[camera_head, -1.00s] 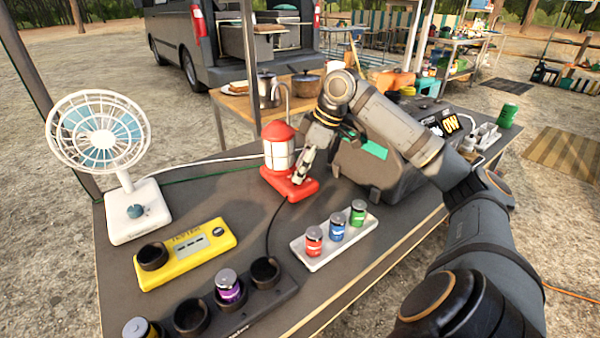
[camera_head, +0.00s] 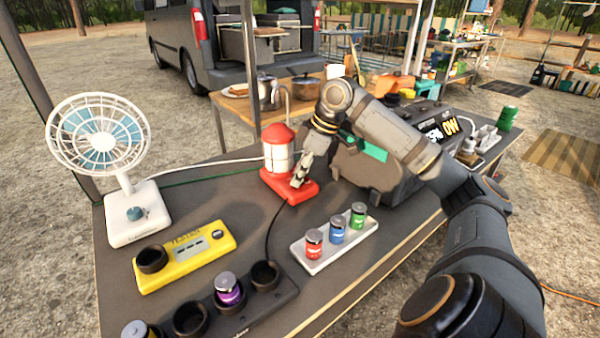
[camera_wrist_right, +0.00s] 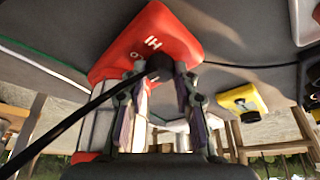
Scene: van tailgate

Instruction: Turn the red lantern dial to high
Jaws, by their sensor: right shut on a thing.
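The red lantern (camera_head: 278,150) stands upright on the dark table, with a white globe and a flat red base (camera_head: 282,185). My right gripper (camera_head: 298,183) comes down at the front right of the base. In the right wrist view the red base (camera_wrist_right: 150,40) shows white marks, "HI" and "O". There my right gripper (camera_wrist_right: 158,80) has its two fingers on either side of the small dark dial (camera_wrist_right: 159,66), shut on it. Which mark the dial points to is hidden. My left gripper is not in view.
A white fan (camera_head: 138,212) and a yellow tester (camera_head: 187,258) are at the left. A white tray (camera_head: 335,240) holds several small cans. A dark power box (camera_head: 365,165) stands close behind my right arm. A black cable runs forward from the lantern.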

